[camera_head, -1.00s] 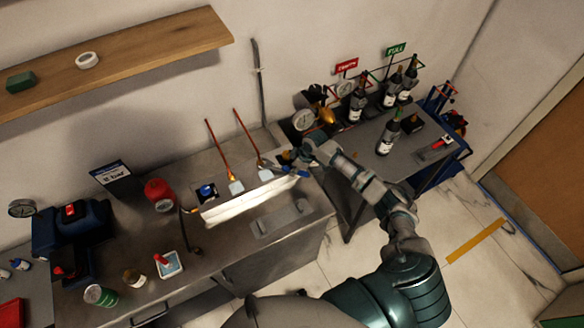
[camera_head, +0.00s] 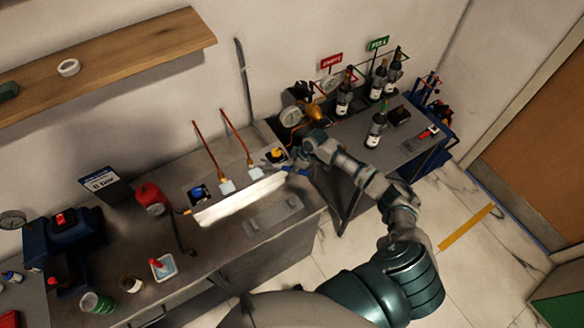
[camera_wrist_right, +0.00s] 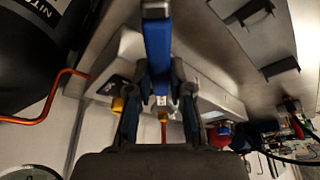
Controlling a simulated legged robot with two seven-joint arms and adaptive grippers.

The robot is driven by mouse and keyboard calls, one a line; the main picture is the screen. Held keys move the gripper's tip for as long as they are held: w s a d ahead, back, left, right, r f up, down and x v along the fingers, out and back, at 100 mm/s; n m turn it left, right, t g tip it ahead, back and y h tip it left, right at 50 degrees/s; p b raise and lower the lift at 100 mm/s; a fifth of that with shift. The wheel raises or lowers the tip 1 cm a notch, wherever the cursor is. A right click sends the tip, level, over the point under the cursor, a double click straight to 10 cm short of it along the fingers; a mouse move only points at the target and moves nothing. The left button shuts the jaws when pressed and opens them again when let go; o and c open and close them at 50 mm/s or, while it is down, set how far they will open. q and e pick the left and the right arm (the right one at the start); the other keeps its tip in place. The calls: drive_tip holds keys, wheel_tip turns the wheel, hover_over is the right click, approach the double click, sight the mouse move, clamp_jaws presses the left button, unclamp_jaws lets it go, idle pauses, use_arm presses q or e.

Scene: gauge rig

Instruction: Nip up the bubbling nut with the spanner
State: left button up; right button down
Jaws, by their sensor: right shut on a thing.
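My right gripper (camera_head: 290,163) is shut on a blue-handled spanner (camera_head: 298,171) at the right end of the bench. In the right wrist view the blue handle (camera_wrist_right: 158,45) of the spanner sits between the two dark fingers (camera_wrist_right: 160,92). Two copper pipes rise from the bench with a brass nut at each foot, the left nut (camera_head: 222,178) and the right nut (camera_head: 250,163). A pale patch lies by each nut. Bubbles are too small to tell. The spanner is to the right of the right nut, apart from it. My left gripper is out of view.
A valve with a yellow knob (camera_head: 276,154) stands between the right nut and my gripper. A blue-knobbed valve (camera_head: 199,193) is left of the pipes. A bright white strip (camera_head: 238,203) crosses the bench front. Dark bottles (camera_head: 376,128) stand on the side table (camera_head: 407,147).

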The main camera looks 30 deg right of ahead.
drive_tip(key=shift+r, duration=2.3)
drive_tip(key=s+a+r+m+h+b, duration=0.1)
drive_tip(key=s+a+r+m+b, duration=0.1)
drive_tip(key=a, duration=0.4)
drive_tip(key=s+a+r+m+t+h+b, duration=0.1)
drive_tip(key=s+a+r+m+b, duration=0.1)
drive_tip(key=s+a+m+b, duration=0.2)
drive_tip(key=a+m+b, duration=0.2)
drive_tip(key=m+b, duration=0.1)
drive_tip(key=shift+a+r+h, duration=0.15)
drive_tip(key=shift+a+h, duration=0.05)
drive_tip(key=shift+h, duration=0.2)
drive_tip(key=shift+s+d, duration=0.1)
